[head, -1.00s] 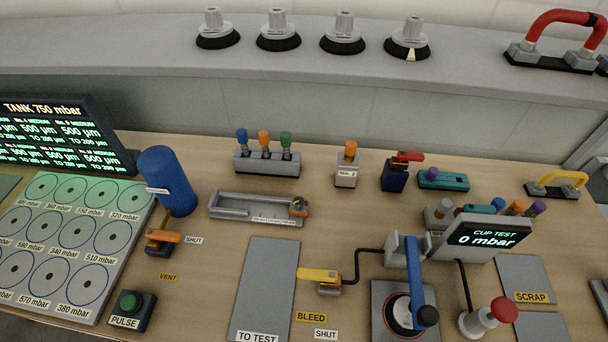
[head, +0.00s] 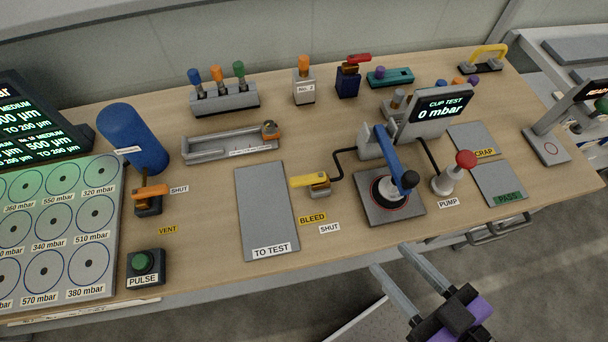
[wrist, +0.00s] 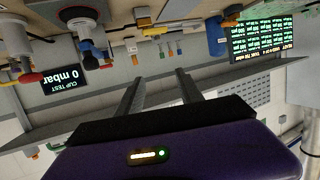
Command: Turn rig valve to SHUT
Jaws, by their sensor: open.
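My gripper (head: 392,262) is off the table's front edge, below and right of the valve. Its two fingers are apart with nothing between them. In the upside-down wrist view, my gripper (wrist: 158,76) shows its fingers spread and the yellow lever (wrist: 155,31) small above them, touching neither.
The rig's blue lever (head: 388,160) and the red-topped pump (head: 448,173) stand right of the valve. A grey TO TEST pad (head: 265,210) lies left of it. An orange-handled valve (head: 148,195) stands by the blue tank (head: 132,138). Table around the labels is bare.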

